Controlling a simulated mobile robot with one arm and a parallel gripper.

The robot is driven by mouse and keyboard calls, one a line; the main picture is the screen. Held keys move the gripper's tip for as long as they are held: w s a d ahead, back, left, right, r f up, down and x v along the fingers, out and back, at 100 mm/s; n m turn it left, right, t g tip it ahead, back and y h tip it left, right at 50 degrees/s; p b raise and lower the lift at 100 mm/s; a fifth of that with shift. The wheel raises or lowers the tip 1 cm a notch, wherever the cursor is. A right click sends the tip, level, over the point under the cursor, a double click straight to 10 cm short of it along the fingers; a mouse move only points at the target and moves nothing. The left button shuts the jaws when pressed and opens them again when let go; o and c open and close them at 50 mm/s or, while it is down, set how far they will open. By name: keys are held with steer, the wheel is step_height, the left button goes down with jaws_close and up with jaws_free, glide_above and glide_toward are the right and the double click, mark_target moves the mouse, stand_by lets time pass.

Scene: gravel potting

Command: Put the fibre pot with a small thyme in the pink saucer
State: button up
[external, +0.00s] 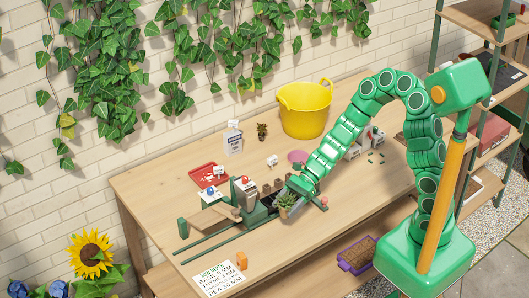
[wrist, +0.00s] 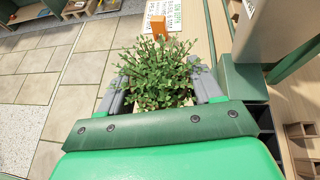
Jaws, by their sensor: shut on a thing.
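My gripper (external: 294,195) is over the front middle of the bench and shut on the fibre pot with a small thyme (external: 287,201). In the wrist view the leafy green thyme (wrist: 158,68) rises between the two grey fingers of my gripper (wrist: 158,88). The pot itself is mostly hidden there by the foliage and the green gripper body. The pink saucer (external: 297,157) lies on the bench behind my gripper, left of my forearm. I see nothing standing in it. I cannot tell whether the pot touches the surface below.
A dark seed-tray station with small pots (external: 267,189) and a green rail (external: 205,238) lie left of my gripper. A red tray (external: 203,174), a yellow tub (external: 305,112) and a small dark plant (external: 262,131) stand farther back. An orange block (external: 242,260) is near the front edge.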

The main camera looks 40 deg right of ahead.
steer(key=w+d+r+m+t+h, duration=0.1)
steer(key=w+d+m+t, duration=0.2)
steer(key=w+d, duration=0.55)
steer(key=w+d+r+m+t+h, duration=0.1)
steer(key=w+d+m+t, duration=0.25)
steer(key=d, duration=0.95)
steer(key=w+d+r+m+t+h, duration=0.1)
steer(key=w+d+m+t, duration=0.3)
steer(key=d, duration=0.6)
glide_above(298, 159)
steer(key=shift+n, duration=0.35)
steer(key=shift+s+f, duration=0.15)
steer(key=shift+f, duration=6.1)
steer(key=shift+f, duration=0.15)
steer(key=o, duration=1.1)
